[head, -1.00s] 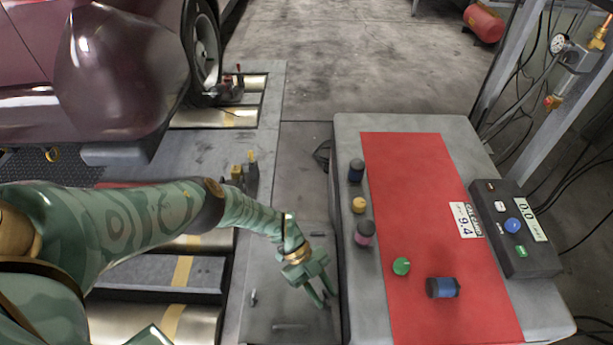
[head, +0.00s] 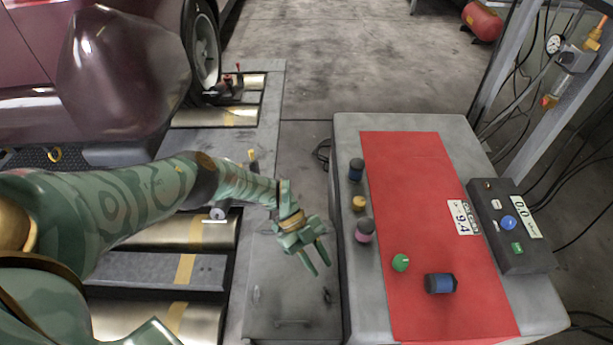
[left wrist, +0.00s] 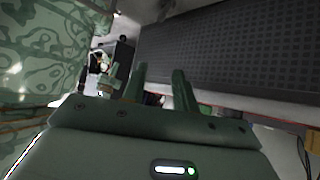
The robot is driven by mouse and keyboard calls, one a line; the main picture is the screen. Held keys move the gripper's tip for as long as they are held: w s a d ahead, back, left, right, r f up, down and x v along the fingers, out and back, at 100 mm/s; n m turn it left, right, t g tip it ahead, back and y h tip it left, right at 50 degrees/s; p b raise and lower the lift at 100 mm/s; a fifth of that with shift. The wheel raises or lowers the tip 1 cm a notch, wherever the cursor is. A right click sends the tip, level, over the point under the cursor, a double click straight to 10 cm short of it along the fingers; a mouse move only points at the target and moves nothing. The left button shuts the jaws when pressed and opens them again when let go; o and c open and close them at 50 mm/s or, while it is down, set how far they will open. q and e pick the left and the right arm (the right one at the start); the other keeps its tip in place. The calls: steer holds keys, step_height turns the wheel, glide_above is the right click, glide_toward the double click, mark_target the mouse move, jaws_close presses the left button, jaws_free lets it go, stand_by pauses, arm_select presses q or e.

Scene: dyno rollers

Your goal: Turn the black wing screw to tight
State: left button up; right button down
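I cannot pick out the black wing screw for sure. A small fixture with a pale round face (head: 218,213) shows just under my left forearm in the head view, too small to make out. A dark clamp-like device with a red knob (head: 228,88) stands by the car wheel. My left gripper (head: 321,268) is open and empty, above the grey deck left of the cart. In the left wrist view its two fingers (left wrist: 160,70) stand apart with nothing between them.
A grey cart (head: 345,270) with a red mat (head: 405,180) is at right. It carries several small capped containers, a green knob (head: 400,262), a blue-black cylinder (head: 440,284) and a control box (head: 515,235). The maroon car (head: 110,70) and rollers (head: 195,232) are at left.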

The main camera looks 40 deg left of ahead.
arm_select(q)
steer(key=shift+w+a+r, duration=0.4)
steer(key=shift+a+r, duration=0.1)
steer(key=shift+r, duration=0.25)
steer(key=shift+w+a+r, duration=0.35)
steer(key=shift+a+r, duration=0.2)
steer(key=shift+r, duration=0.15)
steer(key=shift+w+a+r, duration=0.4)
steer(key=shift+a+r, duration=0.1)
steer(key=shift+r, duration=0.25)
steer(key=w+a+r+m+g+p, duration=0.1)
steer(key=a+r+p, duration=0.1)
steer(key=a+r, duration=0.5)
step_height(320, 180, up, 4)
steer(key=shift+a+f, duration=0.1)
steer(key=shift+a, duration=0.2)
